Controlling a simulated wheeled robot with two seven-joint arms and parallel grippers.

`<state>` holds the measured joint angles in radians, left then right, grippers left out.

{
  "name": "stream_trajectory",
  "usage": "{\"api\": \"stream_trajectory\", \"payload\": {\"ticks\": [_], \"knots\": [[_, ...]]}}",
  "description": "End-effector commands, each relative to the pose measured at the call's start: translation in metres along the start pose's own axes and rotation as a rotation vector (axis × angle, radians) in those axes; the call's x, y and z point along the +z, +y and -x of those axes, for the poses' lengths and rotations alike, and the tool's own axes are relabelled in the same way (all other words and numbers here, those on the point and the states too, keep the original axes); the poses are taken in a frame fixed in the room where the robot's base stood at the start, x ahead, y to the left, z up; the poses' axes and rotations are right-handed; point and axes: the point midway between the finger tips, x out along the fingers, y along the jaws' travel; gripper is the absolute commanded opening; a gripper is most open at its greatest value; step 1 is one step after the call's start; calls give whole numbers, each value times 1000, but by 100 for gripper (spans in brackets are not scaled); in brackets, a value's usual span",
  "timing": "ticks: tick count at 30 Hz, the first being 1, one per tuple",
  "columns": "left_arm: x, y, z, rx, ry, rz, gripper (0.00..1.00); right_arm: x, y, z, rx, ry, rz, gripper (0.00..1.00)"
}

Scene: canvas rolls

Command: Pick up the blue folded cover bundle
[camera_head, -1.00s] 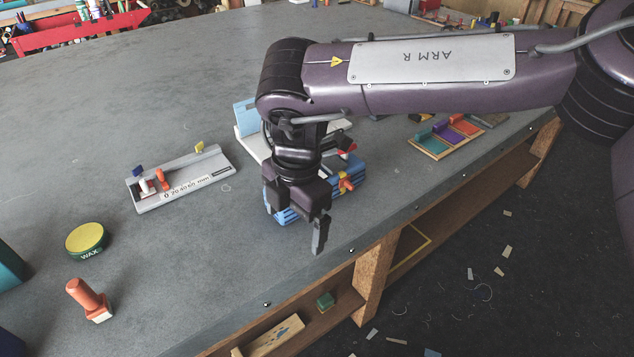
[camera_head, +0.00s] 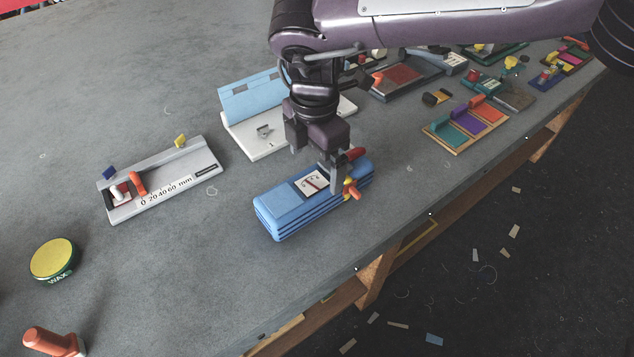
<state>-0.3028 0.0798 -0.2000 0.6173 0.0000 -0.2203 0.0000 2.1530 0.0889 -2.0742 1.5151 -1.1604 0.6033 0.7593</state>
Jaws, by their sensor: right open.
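The blue folded cover bundle (camera_head: 282,210) lies on the grey bench near its front edge. It is a layered blue block with a white label (camera_head: 312,183) on top and red, yellow and orange pieces (camera_head: 352,187) at its right end. My right gripper (camera_head: 325,170) points down over the back right part of the bundle, open with nothing between its fingers. One finger overlaps the bundle's top beside the label; I cannot tell whether it touches. The other finger is partly hidden by the gripper body. My left gripper is out of view.
A white stand with a light blue back (camera_head: 250,98) is just behind the bundle. A grey measuring gauge (camera_head: 190,172) and a wax tin (camera_head: 54,260) lie left. A tray of coloured blocks (camera_head: 466,125) lies right.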

Motion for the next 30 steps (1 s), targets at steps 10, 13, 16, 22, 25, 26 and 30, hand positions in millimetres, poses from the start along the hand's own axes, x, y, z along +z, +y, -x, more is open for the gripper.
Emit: {"api": "stream_trajectory", "payload": {"ticks": [10,13,16,22,25,26,30], "knots": [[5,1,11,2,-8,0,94,-1,-6,-46,-1,-1,2,95],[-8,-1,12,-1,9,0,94,-1,-6,-51,-1,-1,0,95],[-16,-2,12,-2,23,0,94,-1,-6,-52,0,-1,0,95],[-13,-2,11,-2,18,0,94,-1,-6,-52,0,-1,0,81],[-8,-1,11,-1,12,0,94,-1,-6,-52,0,-1,0,68],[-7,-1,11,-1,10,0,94,-1,-6,-52,0,-1,0,64],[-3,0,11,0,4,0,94,-1,-6,-51,0,-1,0,46]]}}
